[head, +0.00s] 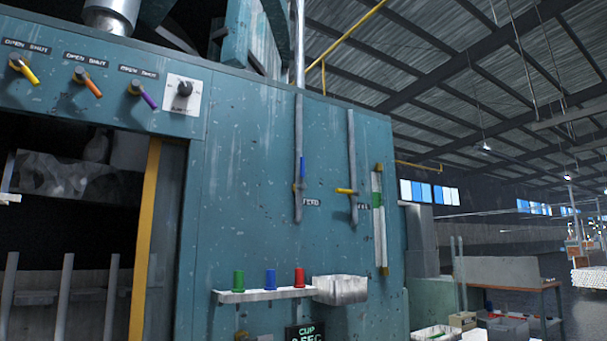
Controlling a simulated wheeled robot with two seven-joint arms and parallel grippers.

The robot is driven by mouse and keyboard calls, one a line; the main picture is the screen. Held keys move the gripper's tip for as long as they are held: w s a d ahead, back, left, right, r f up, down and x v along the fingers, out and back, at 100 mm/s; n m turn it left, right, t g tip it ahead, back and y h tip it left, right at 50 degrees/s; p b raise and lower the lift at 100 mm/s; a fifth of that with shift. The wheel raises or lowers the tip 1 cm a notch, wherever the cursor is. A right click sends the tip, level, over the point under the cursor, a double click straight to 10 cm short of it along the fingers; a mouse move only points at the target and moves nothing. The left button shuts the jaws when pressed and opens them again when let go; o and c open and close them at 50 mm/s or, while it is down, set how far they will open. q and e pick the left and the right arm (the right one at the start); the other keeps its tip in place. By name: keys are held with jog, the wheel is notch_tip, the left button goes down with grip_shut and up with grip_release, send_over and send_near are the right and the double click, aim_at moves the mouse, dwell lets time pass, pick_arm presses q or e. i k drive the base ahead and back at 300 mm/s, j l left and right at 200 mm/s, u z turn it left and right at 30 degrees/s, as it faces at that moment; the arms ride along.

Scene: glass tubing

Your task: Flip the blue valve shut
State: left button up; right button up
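The blue valve (302,170) is on a grey vertical pipe (299,125) on the teal machine's front. Its blue handle points up, in line with the pipe, above a small valve body. A dark label beside it appears to read FEED. Neither of my grippers is clearly in view, and nothing is seen touching the valve.
A yellow-handled valve (346,191) sits on a second pipe (351,150) to the right, its handle sideways. Coloured OPEN/SHUT levers (88,85) are upper left. A workbench (520,286) stands right.

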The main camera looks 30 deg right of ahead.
aim_at(302, 187)
jog(key=i+l, duration=0.15)
jog(key=l, duration=0.15)
jog(key=i+l, duration=0.15)
jog(key=l, duration=0.2)
jog(key=i+l, duration=0.15)
jog(key=l, duration=0.15)
jog(key=i+l, duration=0.15)
jog(key=l, duration=0.15)
